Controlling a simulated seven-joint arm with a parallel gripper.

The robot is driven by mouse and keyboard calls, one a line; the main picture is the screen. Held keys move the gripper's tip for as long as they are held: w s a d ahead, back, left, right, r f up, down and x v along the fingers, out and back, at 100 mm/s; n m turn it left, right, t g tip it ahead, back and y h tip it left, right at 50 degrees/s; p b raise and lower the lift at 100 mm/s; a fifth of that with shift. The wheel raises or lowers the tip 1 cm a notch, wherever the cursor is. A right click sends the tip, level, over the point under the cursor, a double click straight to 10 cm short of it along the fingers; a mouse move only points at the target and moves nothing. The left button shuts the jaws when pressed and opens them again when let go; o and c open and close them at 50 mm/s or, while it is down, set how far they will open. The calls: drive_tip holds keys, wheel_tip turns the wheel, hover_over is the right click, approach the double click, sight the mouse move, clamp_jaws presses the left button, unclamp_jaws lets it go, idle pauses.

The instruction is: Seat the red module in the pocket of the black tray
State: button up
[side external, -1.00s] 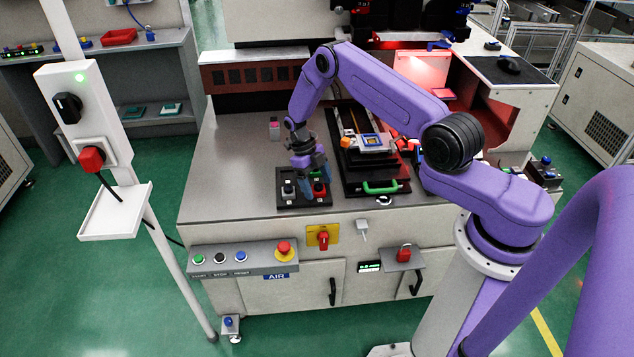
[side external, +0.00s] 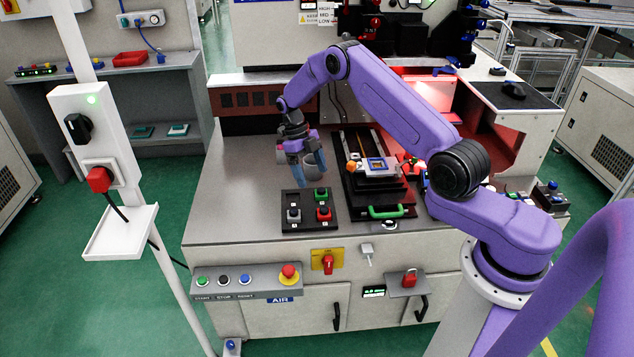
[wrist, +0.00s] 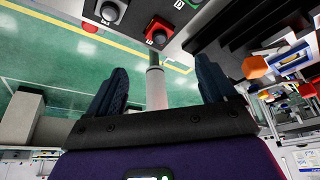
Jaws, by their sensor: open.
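The red module (side external: 323,213) sits at the front right of the black tray (side external: 309,225). In the wrist view the red module (wrist: 158,34) shows at the top, near the tray's edge. I cannot tell whether it is fully seated. A grey module (side external: 294,215) is to its left and a green one (side external: 321,194) is behind it. My gripper (side external: 315,178) is behind and above the tray, its blue fingers apart. In the wrist view the gripper (wrist: 160,82) is open, clear of the modules. A pale cylinder (wrist: 156,88) shows between the fingers; I cannot tell what it is.
Right of the tray is a black fixture with a green handle (side external: 386,212) and an orange knob (side external: 351,167). A button panel (side external: 240,281) runs along the front of the bench. The left of the grey bench top (side external: 235,210) is clear.

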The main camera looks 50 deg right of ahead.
drive_tip(key=shift+w+r, duration=0.1)
drive_tip(key=shift+r, duration=0.15)
drive_tip(key=s+a+r+n+t+h, duration=0.1)
drive_tip(key=s+a+r+n, duration=0.4)
drive_tip(key=a+r+n, duration=0.45)
drive_tip(key=s+a+r+n+t, duration=0.2)
drive_tip(key=s+a+r+n, duration=0.4)
drive_tip(key=n, duration=0.7)
drive_tip(key=s+r+n, duration=0.2)
drive_tip(key=s+n, duration=1.1)
drive_tip(key=s+r+n+t+y, duration=0.1)
drive_tip(key=s+r+n, duration=0.1)
drive_tip(key=s+n, duration=1.1)
drive_tip(key=shift+s+d+r+t, duration=0.2)
drive_tip(key=shift+d+r+t, duration=0.1)
